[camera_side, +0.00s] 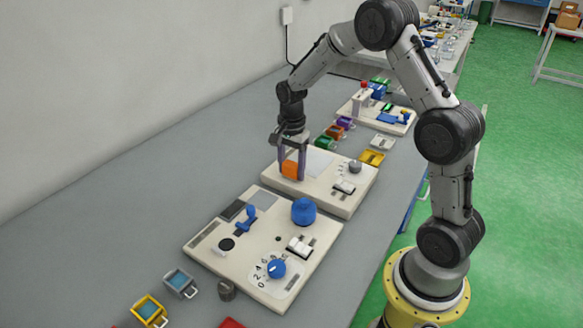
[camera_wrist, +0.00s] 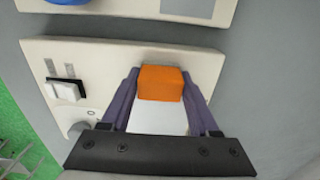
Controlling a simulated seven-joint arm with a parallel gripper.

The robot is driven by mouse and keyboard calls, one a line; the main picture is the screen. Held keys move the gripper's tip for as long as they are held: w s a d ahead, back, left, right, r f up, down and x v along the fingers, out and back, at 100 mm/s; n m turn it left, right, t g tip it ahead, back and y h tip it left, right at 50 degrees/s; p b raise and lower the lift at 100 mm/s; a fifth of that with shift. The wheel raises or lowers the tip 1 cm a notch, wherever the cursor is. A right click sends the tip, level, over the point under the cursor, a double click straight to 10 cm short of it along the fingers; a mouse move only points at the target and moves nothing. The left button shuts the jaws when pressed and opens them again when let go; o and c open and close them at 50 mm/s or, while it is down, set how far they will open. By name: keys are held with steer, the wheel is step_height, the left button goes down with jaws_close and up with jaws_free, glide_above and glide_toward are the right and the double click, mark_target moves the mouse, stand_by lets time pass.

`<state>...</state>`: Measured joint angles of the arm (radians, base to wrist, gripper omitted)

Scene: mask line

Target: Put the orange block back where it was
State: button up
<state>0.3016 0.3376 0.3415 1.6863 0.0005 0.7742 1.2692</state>
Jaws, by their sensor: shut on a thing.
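The orange block (camera_side: 291,170) is between the two fingers of my gripper (camera_side: 291,172), over the left part of the middle cream board (camera_side: 325,196). In the wrist view the orange block (camera_wrist: 161,83) sits between the purple-grey fingers of my gripper (camera_wrist: 160,84), which are shut on it. A pale grey square (camera_wrist: 158,120) lies on the board beside the block. I cannot tell whether the block touches the board or is held just above it.
The middle board also has a white switch (camera_side: 344,187) and a grey knob (camera_side: 355,167). A nearer board (camera_side: 215,255) carries a blue round piece (camera_side: 304,211), a blue lever (camera_side: 247,219) and a blue dial (camera_side: 276,268).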

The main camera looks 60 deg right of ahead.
mark_target(292, 164)
steer(key=shift+f, duration=0.1)
steer(key=o, duration=1.2)
step_height(292, 164, up, 12)
steer(key=s+a+r+n+t, duration=0.2)
steer(key=s+a+r+n, duration=0.5)
steer(key=s+r, duration=0.15)
steer(key=s+a+n+t, duration=0.1)
steer(key=s+a+n, duration=0.1)
steer(key=s, duration=0.3)
steer(key=s+a+f+n+t, duration=0.1)
steer(key=s+n, duration=0.4)
steer(key=s+a+f+n+t, duration=0.1)
steer(key=s+a+n, duration=0.1)
steer(key=s+n, duration=0.2)
steer(key=shift+s+a+f+t, duration=0.1)
steer(key=shift+s+a+t, duration=0.05)
steer(key=shift+s, duration=0.25)
steer(key=shift+s+a+f+t, duration=0.1)
steer(key=shift+s+a+t, duration=0.05)
steer(key=shift+s, duration=0.25)
